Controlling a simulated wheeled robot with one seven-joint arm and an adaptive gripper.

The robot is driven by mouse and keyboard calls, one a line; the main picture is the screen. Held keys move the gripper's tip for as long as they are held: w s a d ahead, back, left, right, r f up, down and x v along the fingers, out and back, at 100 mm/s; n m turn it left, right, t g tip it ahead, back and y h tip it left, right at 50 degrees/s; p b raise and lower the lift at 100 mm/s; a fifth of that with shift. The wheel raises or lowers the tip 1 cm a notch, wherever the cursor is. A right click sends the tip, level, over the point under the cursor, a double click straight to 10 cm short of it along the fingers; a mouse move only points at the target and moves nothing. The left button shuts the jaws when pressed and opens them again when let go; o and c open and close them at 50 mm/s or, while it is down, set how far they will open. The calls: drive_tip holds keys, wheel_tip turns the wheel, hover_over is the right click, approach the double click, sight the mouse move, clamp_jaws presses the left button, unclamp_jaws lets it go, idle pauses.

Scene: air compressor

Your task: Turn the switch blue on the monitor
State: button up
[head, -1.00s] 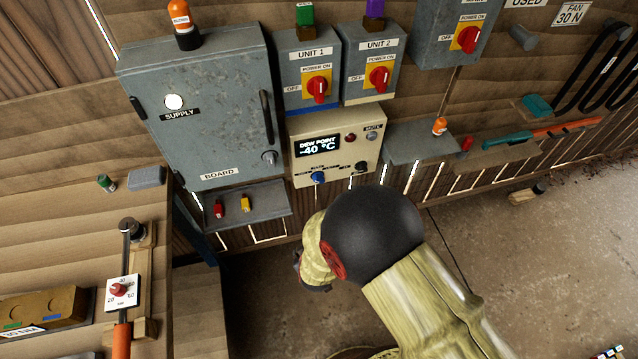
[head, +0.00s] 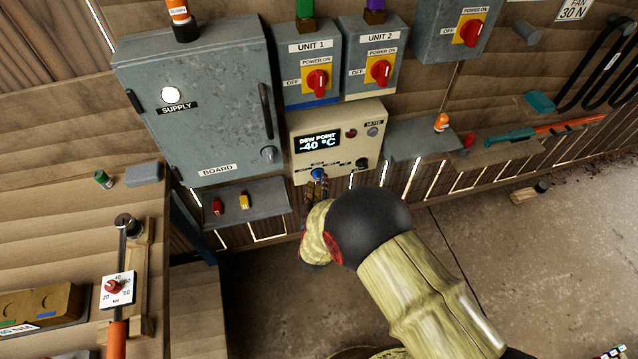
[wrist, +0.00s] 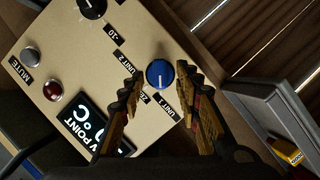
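The monitor (head: 345,122) is a beige box on the wall below the two unit boxes, and its screen reads "DEW POINT -40 °C". Its blue switch (head: 317,174) is a round knob at the lower left of the panel. In the wrist view the blue knob (wrist: 160,74) has a white pointer line, with "UNIT 1" and "UNIT 2" labels beside it. My gripper (wrist: 158,88) is open, with one finger on each side of the knob; I cannot tell whether they touch it. In the head view my gripper (head: 317,187) reaches up to the knob from below.
A black knob (head: 362,163) sits at the panel's lower right, also in the wrist view (wrist: 92,6). A red lamp (head: 351,133) and a mute button (head: 372,131) are above. A grey shelf (head: 265,215) with red and yellow items is to the left.

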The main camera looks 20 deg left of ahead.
drive_tip(key=shift+x, duration=1)
drive_tip(key=shift+c, duration=1.2)
clamp_jaws()
